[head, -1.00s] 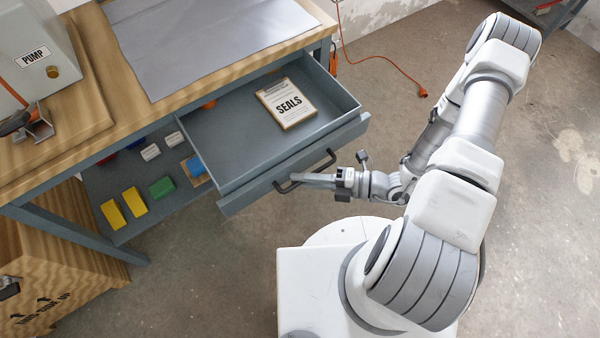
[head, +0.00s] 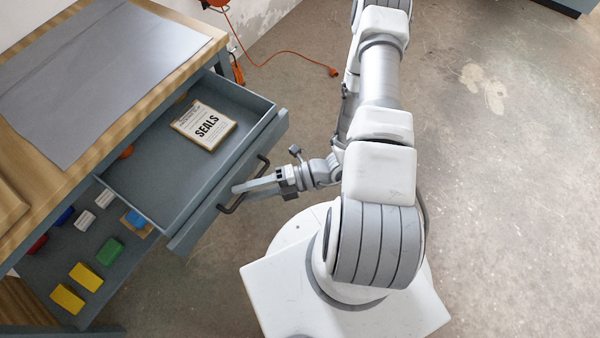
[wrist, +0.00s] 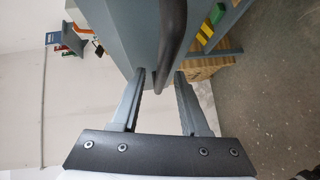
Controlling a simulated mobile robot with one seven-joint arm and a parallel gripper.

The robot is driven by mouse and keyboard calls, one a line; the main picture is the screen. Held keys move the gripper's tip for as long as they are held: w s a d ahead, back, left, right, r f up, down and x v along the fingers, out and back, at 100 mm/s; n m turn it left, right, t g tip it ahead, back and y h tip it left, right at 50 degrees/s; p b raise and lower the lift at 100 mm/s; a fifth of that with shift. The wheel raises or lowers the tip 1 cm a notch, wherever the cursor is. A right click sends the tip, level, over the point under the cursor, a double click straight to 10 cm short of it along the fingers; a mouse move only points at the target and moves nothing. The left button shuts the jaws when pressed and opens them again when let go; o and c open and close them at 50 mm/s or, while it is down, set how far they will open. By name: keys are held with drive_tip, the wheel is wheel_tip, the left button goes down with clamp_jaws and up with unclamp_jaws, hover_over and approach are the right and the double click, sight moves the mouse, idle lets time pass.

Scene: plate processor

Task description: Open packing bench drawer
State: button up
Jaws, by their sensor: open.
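The packing bench drawer (head: 160,163) is pulled out from under the bench top and stands open. A clipboard labelled SEALS (head: 204,127) lies inside it. The drawer's dark bar handle (head: 228,208) is on its front face and also shows large in the wrist view (wrist: 174,38). My gripper (head: 236,188) is at the handle, with its fingers pointing toward the drawer front. In the wrist view, my gripper's two fingers (wrist: 160,76) are apart, with the handle's lower end between their tips. I cannot tell whether either finger touches the handle.
The wooden bench top (head: 205,55) carries a grey mat (head: 105,75). A lower shelf (head: 45,265) holds several coloured blocks, including yellow ones (head: 67,299) and a green one (head: 109,251). An orange cable (head: 290,57) lies on the floor behind. The floor to the right (head: 500,200) is clear.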

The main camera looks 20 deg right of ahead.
drive_tip(key=p+v, duration=0.1)
drive_tip(key=v, duration=1.5)
drive_tip(key=shift+d, duration=0.35)
drive_tip(key=shift+r, duration=0.15)
drive_tip(key=a+r+m+h+p, duration=0.2)
drive_tip(key=r+m+h, duration=0.3)
drive_tip(key=r+m, duration=0.5)
drive_tip(key=a+r+m+t+h+p, duration=0.1)
drive_tip(key=r+m+h+p, duration=0.4)
drive_tip(key=r+m, duration=0.6)
drive_tip(key=a+r+m+t+h+p, duration=0.1)
drive_tip(key=r+m+h, duration=0.5)
drive_tip(key=r, duration=1.8)
drive_tip(key=a+m+p, duration=0.1)
drive_tip(key=m+p, duration=0.1)
drive_tip(key=m, duration=0.2)
drive_tip(key=shift+a+m, duration=0.3)
drive_tip(key=shift+m, duration=0.1)
